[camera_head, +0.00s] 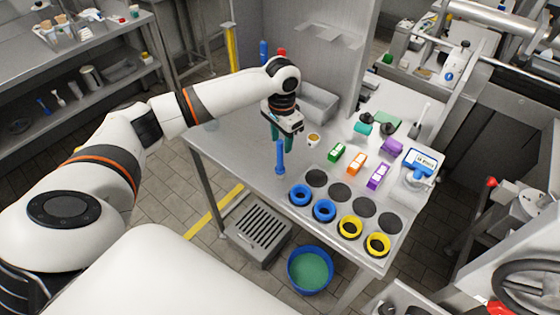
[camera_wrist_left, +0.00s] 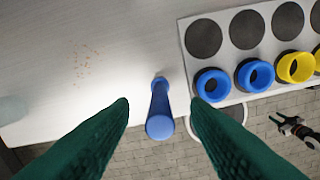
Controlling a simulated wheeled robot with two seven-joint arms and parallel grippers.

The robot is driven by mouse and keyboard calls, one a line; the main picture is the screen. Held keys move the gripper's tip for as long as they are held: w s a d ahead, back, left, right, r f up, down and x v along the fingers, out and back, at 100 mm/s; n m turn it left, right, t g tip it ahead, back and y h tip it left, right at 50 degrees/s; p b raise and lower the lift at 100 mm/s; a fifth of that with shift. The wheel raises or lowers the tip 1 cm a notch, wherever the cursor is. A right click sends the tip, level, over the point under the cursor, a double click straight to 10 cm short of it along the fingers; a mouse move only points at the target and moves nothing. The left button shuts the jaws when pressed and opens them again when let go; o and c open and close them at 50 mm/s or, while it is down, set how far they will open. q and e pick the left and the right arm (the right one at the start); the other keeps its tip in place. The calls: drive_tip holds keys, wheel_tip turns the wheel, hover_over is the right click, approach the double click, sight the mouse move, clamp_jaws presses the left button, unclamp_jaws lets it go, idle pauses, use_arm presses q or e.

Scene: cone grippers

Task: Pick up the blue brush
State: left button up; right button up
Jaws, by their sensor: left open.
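The blue brush (camera_head: 280,157) stands upright near the front left edge of the table, left of the blue rings. My left gripper (camera_head: 282,134) is open and empty, with its green fingers pointing down above and just behind the brush. In the left wrist view the blue brush (camera_wrist_left: 160,115) shows end-on between the two green fingertips (camera_wrist_left: 160,106), touching neither. Its lower end is partly hidden by its handle. A small dark gripper with green tips, apparently my right one (camera_wrist_left: 298,130), shows at the right edge of the left wrist view.
Two blue rings (camera_head: 300,194) and two yellow rings (camera_head: 350,228) sit on a board with dark round spots. A blue bucket (camera_head: 310,268) is on the floor.

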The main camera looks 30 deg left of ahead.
sight(280, 149)
use_arm(q)
drive_tip(key=f, duration=0.2)
drive_tip(key=f+p, duration=0.1)
drive_tip(key=f, duration=0.1)
drive_tip(key=shift+s+a+f, duration=0.1)
drive_tip(key=shift+s+f, duration=0.05)
drive_tip(key=shift+s, duration=0.05)
drive_tip(key=shift+c, duration=0.5)
clamp_jaws()
